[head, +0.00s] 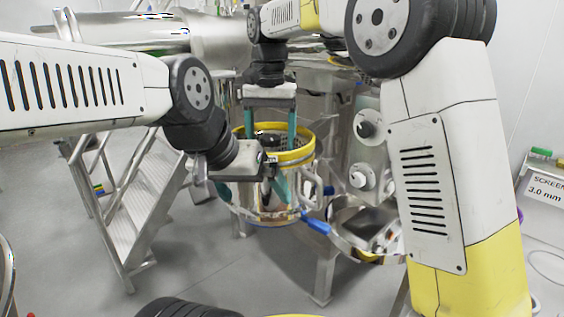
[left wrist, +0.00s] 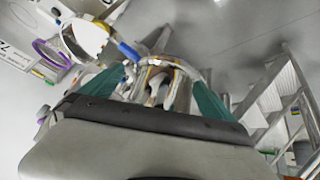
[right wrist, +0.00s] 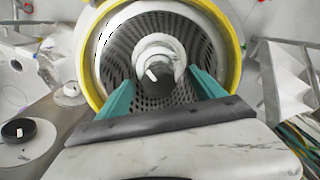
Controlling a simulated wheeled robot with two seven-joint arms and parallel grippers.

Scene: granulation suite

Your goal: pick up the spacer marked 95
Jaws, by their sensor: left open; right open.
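No marking 95 is readable in any view, so I cannot tell which piece is that spacer. In the right wrist view a dark round piece with a small white mark (right wrist: 155,72) sits in the middle of the perforated drum, and a black disc with a white mark (right wrist: 19,130) lies at the left. My right gripper (head: 269,138) is open and points down at the yellow-rimmed drum (head: 300,155); its teal fingers (right wrist: 163,78) stand apart in front of the dark piece. My left gripper (head: 250,190) is open at the drum's front side, its fingers empty in the left wrist view (left wrist: 160,80).
A clamp with a blue handle (head: 318,224) is by the drum's lower right. A metal step ladder (head: 130,200) stands at the left. A sign reading SCREEN 3.0 mm (head: 545,190) is at the far right. The grey floor at the lower left is mostly clear.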

